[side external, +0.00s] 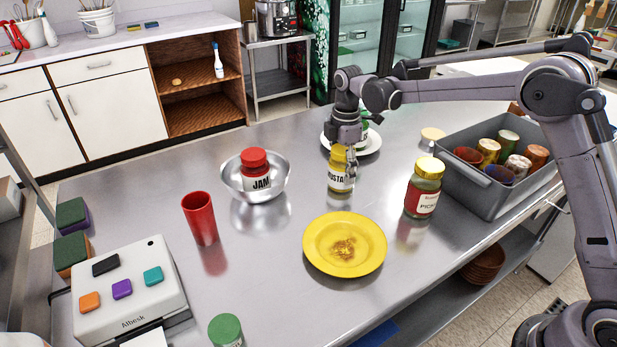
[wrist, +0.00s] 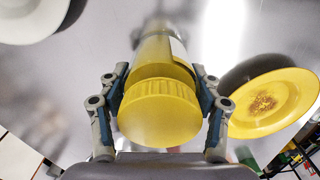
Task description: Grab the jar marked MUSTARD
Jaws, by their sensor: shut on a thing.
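The mustard jar (side external: 341,180) is yellow with a white label, partly readable as "USTA" in the side view. My gripper (side external: 345,155) comes down over it from above and hides part of its top. In the wrist view the jar's ribbed yellow lid (wrist: 158,110) faces the camera. The fingers of my gripper (wrist: 160,78) are shut on the jar from both sides. The jar looks upright. I cannot tell whether its base touches the steel table or is slightly above it.
A yellow plate (side external: 345,262) with crumbs lies in front. A pickle jar (side external: 423,188) and grey bin (side external: 480,205) of cans stand right. A white plate (side external: 372,147) with another jar is behind. Left are a steel bowl (side external: 275,190) holding a JAM jar (side external: 255,170) and a red cup (side external: 201,220).

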